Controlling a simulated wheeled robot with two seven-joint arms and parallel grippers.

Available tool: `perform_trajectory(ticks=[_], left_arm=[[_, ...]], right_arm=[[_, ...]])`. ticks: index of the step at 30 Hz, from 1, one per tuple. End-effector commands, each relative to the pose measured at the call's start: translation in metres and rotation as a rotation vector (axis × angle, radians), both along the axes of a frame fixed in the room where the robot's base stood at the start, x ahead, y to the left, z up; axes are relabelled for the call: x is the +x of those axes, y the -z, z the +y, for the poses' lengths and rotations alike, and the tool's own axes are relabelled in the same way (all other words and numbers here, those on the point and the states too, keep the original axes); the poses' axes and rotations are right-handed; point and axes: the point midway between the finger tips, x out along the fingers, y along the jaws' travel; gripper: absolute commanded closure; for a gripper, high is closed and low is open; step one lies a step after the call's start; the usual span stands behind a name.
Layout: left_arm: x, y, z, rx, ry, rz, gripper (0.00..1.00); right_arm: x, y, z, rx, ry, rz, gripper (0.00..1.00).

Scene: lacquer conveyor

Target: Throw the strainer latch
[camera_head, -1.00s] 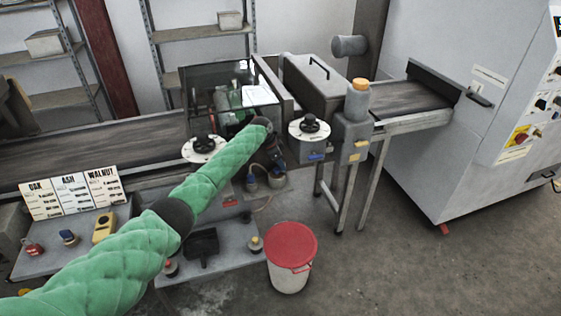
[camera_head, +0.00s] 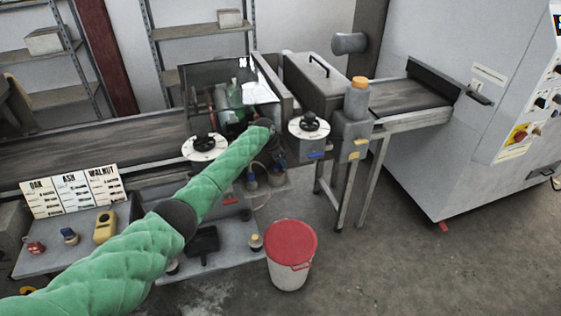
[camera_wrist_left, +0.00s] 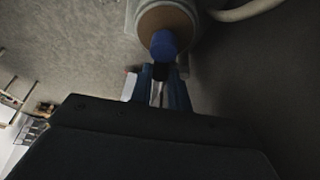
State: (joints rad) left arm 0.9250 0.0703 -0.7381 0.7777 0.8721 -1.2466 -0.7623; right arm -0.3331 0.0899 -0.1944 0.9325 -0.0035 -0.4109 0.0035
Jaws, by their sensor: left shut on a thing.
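My left arm in its green sleeve reaches to the front of the machine under the glass hood. In the head view the left gripper is mostly hidden at the end of the sleeve. In the left wrist view its fingers (camera_wrist_left: 159,90) are shut on a small dark piece (camera_wrist_left: 160,71) below a blue round-ended part (camera_wrist_left: 163,44). I take this dark piece to be the strainer latch, but the view is dim. Behind the blue part is a round body with a brown face (camera_wrist_left: 166,22), likely the strainer. My right gripper is out of view.
Two dial handwheels (camera_head: 205,147) (camera_head: 309,127) flank the arm's end. A white bucket with a red lid (camera_head: 291,243) stands on the floor. A bench with OAK, ASH and WALNUT cards (camera_head: 75,192) is at left. A pale hose (camera_wrist_left: 245,10) passes near the gripper. Open floor lies at right.

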Motion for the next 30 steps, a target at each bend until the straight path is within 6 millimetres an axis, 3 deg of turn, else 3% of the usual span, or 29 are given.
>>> perform_trajectory(ticks=[11, 23, 24, 26, 30], left_arm=[[0.0, -0.001, -0.012, -0.002, -0.25, -0.002, 1.0], [0.0, -0.001, -0.012, -0.002, -0.275, -0.002, 1.0], [0.0, -0.001, -0.012, -0.002, -0.275, -0.002, 0.74], [0.0, -0.001, -0.012, -0.002, -0.275, -0.002, 0.63], [0.0, -0.001, -0.012, -0.001, -0.275, -0.002, 0.6]], right_arm=[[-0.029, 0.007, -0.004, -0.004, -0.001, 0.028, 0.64], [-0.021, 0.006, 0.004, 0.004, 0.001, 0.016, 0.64], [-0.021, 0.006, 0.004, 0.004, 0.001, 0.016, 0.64], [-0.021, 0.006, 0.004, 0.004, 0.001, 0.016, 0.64], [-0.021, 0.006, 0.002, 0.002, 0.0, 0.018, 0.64]])
